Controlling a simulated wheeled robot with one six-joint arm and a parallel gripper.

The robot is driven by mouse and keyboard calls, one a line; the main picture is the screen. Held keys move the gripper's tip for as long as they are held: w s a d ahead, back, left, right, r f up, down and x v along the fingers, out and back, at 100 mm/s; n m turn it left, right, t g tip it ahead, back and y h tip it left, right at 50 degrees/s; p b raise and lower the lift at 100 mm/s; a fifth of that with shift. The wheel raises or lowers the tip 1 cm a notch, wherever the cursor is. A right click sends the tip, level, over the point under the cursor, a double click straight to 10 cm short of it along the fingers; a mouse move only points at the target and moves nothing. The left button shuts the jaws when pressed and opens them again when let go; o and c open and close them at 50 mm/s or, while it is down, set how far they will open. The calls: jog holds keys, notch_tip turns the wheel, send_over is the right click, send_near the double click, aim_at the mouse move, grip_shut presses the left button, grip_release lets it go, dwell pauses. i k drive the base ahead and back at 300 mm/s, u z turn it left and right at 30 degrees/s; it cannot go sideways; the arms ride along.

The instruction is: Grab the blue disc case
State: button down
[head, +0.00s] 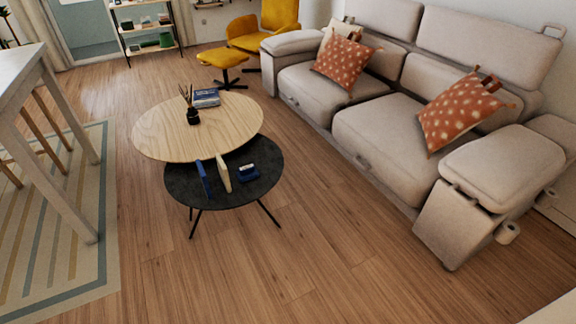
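A thin, dark blue upright case (204,179), which looks like the blue disc case, stands on edge near the left side of the low black round table (181,197). A cream upright case (223,174) stands just to its right, with a gap between them. A small blue object (248,173) with a dark top lies farther right on the same table; I cannot tell what it is. My gripper is not in view.
A taller light-wood round table (160,138) overlaps the black table's back, holding a dark vase (193,117) and stacked books (206,98). A beige sofa (390,135) stands right, a white table (22,75) left. The wood floor in front is clear.

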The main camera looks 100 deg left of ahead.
aim_at(203, 178)
jog(key=u, duration=4)
jog(key=i, duration=0.5)
jog(key=u, duration=0.5)
jog(key=i, duration=1.4)
jog(key=u, duration=0.3)
